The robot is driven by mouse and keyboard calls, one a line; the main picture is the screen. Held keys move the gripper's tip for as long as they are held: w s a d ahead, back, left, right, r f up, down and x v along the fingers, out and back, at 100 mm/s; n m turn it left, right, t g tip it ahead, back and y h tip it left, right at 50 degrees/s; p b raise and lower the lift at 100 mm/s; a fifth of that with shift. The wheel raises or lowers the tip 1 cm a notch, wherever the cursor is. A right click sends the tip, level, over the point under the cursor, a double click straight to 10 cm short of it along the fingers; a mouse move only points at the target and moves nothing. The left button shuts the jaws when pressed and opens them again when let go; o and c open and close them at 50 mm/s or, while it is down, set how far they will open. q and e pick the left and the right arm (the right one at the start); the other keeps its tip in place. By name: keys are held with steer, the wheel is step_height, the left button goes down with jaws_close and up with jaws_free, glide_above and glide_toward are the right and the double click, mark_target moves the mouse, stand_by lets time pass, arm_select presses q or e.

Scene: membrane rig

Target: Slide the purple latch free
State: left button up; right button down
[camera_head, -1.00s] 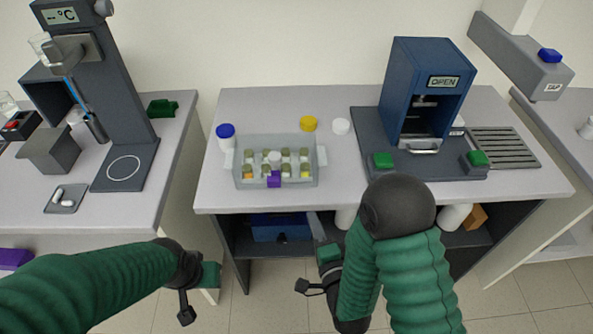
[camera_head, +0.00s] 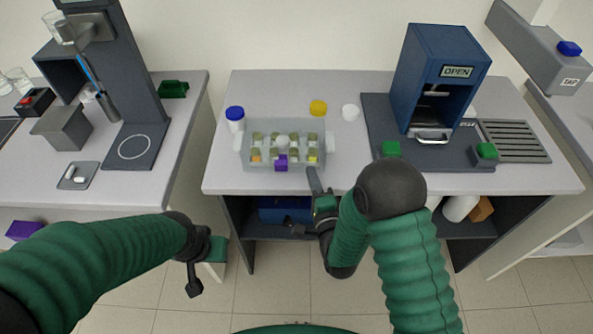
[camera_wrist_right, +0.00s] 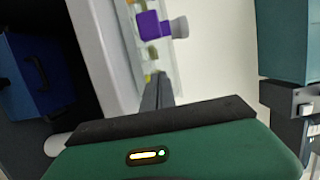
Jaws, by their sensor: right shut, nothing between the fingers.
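The purple latch (camera_head: 281,162) sits at the middle of the near wall of a clear tray (camera_head: 246,157) on the middle bench. The tray holds several small vials with greenish tops and a pale round knob. My right gripper (camera_head: 313,180) is shut and empty at the bench's front edge, just right of and nearer than the latch, apart from it. In the right wrist view the latch (camera_wrist_right: 150,25) shows beyond the shut fingers (camera_wrist_right: 158,90), with a grey knob beside it. My left gripper (camera_head: 205,265) hangs low by the left bench; its fingers are not clear.
A blue press (camera_head: 440,85) marked OPEN stands on a dark base with green buttons, right of the tray. A blue-capped bottle (camera_head: 235,119), a yellow cap (camera_head: 318,107) and a white cap (camera_head: 350,112) stand around the tray. A blue drawer box (camera_head: 285,209) is under the bench.

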mark_target(281, 169)
steer(key=a, duration=0.2)
steer(key=w+a, duration=0.1)
steer(key=a, duration=0.1)
steer(key=shift+p, duration=0.35)
steer(key=shift+a, duration=0.4)
steer(key=shift+d, duration=0.1)
steer(key=shift+f, duration=0.1)
steer(key=a+b, duration=0.1)
steer(key=a, duration=0.2)
steer(key=shift+a, duration=0.35)
